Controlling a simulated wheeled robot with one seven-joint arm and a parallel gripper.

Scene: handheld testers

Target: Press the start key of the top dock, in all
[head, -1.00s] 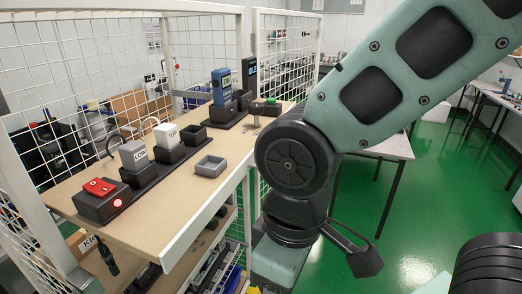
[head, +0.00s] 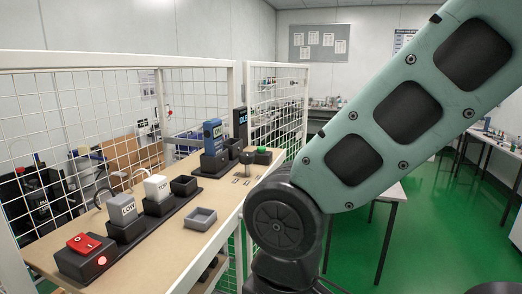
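A white block marked TOP (head: 157,187) sits in a dark dock on the bench at left. A grey block marked LOW (head: 122,210) sits in a nearer dock. A blue tester (head: 213,136) stands upright in a dark holder farther back, beside a dark display reading IDLE (head: 240,124). A green button (head: 262,149) tops a small dark box near them. Which of these is the start key, I cannot tell. My gripper is out of view; only my arm shows, at right, crossing close to the bench's right edge.
A box with a red switch cover and lit red light (head: 85,255) stands at the near end. An empty grey tray (head: 200,218) lies on the bench (head: 178,248). Wire mesh panels (head: 85,120) border the bench at left and back.

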